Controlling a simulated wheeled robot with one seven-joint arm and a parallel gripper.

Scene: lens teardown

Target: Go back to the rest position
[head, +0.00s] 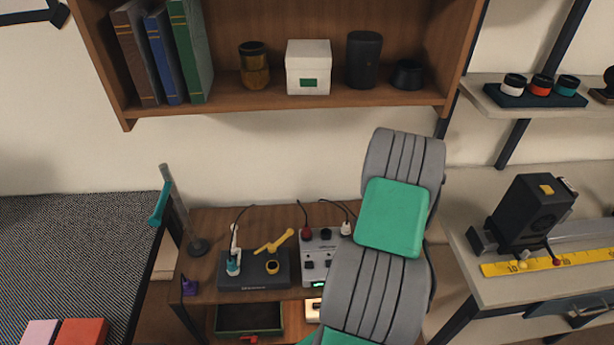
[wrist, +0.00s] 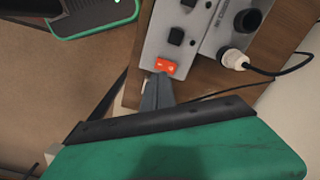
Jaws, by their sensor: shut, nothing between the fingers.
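My gripper (wrist: 157,92) shows in the wrist view with its narrow grey fingers together and nothing between them. Its green housing fills the bottom of that view. The fingertips are close to a red switch (wrist: 166,66) on a grey box; I cannot tell whether they touch it. In the head view my grey and green arm rises over the right side of the small desk, and the gripper is hidden.
The wooden desk (head: 215,222) holds a dark soldering station (head: 240,282) and a grey power supply (head: 312,268) with cables. A green-rimmed tray (head: 248,318) is lower down. A shelf (head: 220,112) hangs above. A bench with a yellow ruler (head: 500,268) stands right.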

